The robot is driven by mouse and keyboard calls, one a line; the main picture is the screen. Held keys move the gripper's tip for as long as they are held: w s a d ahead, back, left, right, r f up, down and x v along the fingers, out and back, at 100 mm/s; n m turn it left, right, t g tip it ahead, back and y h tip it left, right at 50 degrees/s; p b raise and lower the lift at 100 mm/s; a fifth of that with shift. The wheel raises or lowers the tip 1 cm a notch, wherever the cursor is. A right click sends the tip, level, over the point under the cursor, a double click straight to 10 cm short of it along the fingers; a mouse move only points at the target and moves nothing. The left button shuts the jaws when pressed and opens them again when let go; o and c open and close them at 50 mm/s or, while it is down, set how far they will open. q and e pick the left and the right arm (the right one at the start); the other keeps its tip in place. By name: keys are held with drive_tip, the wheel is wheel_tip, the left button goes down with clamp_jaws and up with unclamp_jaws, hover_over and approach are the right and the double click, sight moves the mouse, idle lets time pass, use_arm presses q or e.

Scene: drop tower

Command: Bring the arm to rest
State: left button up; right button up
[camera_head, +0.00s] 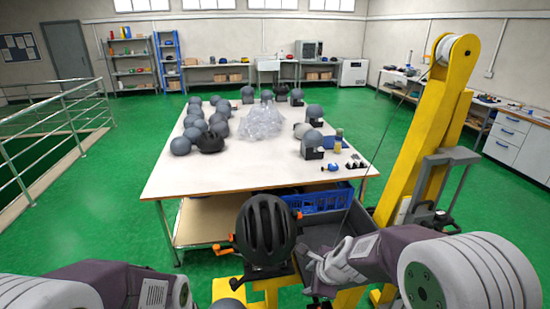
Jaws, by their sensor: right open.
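My right arm reaches in from the lower right, and its gripper (314,264) is open and empty. It is beside a black vented helmet (265,230), apart from it as far as I can tell. The helmet sits upright at the yellow drop tower's (428,140) base, with orange clamp parts around it. A dark grey tray (345,222) lies behind the right gripper. My left arm lies low at the left edge; its gripper does not show.
A white table (230,175) ahead carries several grey headforms, a clear plastic bag (262,122) and small jars. A blue crate (318,200) stands under its near edge. A metal railing (60,130) runs at left. Green floor is free around the table.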

drive_tip(key=s+d+f+n+g+h, duration=0.1)
drive_tip(key=s+d+f+n+g, duration=0.1)
drive_tip(key=s+d+n, duration=0.2)
drive_tip(key=s+d+f+n+g+h, duration=0.1)
drive_tip(key=s+d+n, duration=0.3)
drive_tip(key=s+n, duration=0.7)
drive_tip(key=shift+s+f+n+g, duration=0.15)
drive_tip(key=shift+f+n+g, duration=0.35)
drive_tip(key=shift+n, duration=1.9)
drive_tip(key=shift+s, duration=0.1)
